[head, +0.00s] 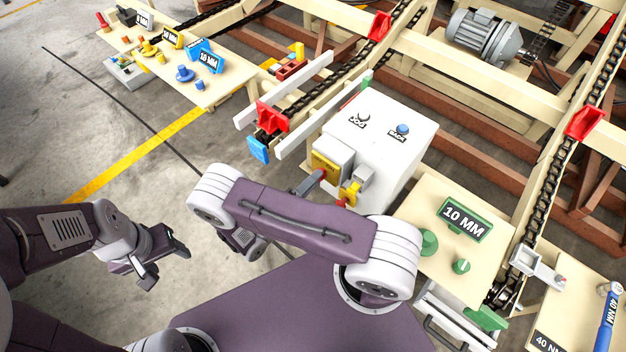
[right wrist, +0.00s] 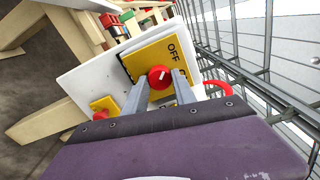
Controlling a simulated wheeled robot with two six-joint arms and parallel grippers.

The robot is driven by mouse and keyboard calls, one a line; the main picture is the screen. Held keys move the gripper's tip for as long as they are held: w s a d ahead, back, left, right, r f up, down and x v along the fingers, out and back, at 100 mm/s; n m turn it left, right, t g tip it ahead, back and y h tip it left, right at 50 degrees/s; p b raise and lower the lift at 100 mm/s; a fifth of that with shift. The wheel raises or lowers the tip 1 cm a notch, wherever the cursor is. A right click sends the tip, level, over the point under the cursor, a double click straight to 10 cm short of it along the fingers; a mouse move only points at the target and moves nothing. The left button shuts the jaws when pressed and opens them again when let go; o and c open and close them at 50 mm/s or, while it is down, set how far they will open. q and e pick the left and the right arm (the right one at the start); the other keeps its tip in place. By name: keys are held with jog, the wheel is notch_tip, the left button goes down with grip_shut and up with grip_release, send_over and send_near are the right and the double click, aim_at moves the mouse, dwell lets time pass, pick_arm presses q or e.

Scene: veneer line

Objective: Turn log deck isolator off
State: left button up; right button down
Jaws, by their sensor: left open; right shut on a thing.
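The isolator's yellow plate (head: 326,164) is on the front of a white control box (head: 390,130). In the right wrist view its plate (right wrist: 157,58) reads OFF, and a red knob (right wrist: 160,77) with a pale mark sits on it. My right gripper (right wrist: 160,82) is shut on this knob, one finger on each side. In the head view my right gripper (head: 315,180) reaches the box front, and my right arm hides part of it. My left gripper (head: 170,260) is open and empty above the floor, well away from the box.
A second yellow part (head: 351,191) with red on it is beside the isolator. A 10 MM table (head: 415,205) stands at right; chain rails run behind.

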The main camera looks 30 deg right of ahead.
dwell(0.3)
jog(key=c, duration=1)
grip_release()
jog(key=b+v, duration=0.1)
jog(key=v, duration=0.8)
